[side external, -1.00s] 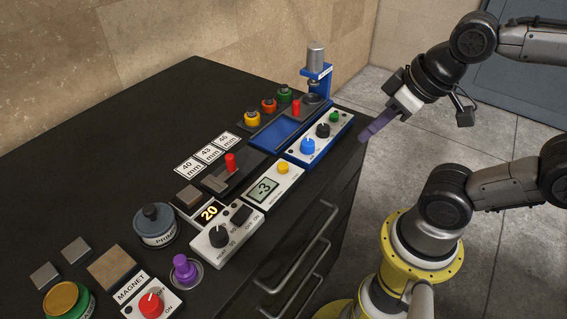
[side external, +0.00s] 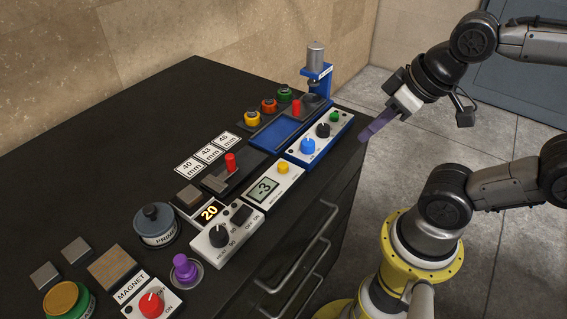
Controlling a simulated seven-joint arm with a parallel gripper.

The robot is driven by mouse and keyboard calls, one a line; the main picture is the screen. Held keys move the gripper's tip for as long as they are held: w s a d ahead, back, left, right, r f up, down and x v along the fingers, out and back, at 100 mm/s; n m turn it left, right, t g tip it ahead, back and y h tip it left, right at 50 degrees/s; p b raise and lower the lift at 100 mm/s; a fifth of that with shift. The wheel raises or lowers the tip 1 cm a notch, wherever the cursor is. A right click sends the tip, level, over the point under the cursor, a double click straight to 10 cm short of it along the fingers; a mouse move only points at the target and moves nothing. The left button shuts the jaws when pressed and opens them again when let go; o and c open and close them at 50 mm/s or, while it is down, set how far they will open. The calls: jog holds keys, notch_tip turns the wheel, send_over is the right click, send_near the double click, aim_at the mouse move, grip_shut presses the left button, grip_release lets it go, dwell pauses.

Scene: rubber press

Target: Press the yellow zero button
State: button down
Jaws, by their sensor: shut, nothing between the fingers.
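The yellow zero button (side external: 283,167) is a small round knob on a white box, to the right of a display (side external: 264,190) that reads -3. The box lies near the front edge of the dark bench. My gripper (side external: 369,133) has purple fingers, is shut and empty, and hangs in the air to the right of the bench edge. It is apart from the button, up and to the right of it in the picture.
A blue panel (side external: 316,152) with blue, black and green knobs lies between the button and my gripper. A blue press (side external: 317,75) stands behind it. A heater box (side external: 226,232) is left of the display. A yellow-orange button (side external: 252,118) stands farther back.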

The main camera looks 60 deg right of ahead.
jog(key=m+t+y, duration=0.1)
jog(key=m+t, duration=0.3)
jog(key=m, duration=0.4)
send_over(287, 167)
jog(key=shift+f, duration=1.1)
jog(key=shift+f, duration=4.4)
jog(key=shift+f, duration=0.15)
jog(key=shift+f, duration=0.3)
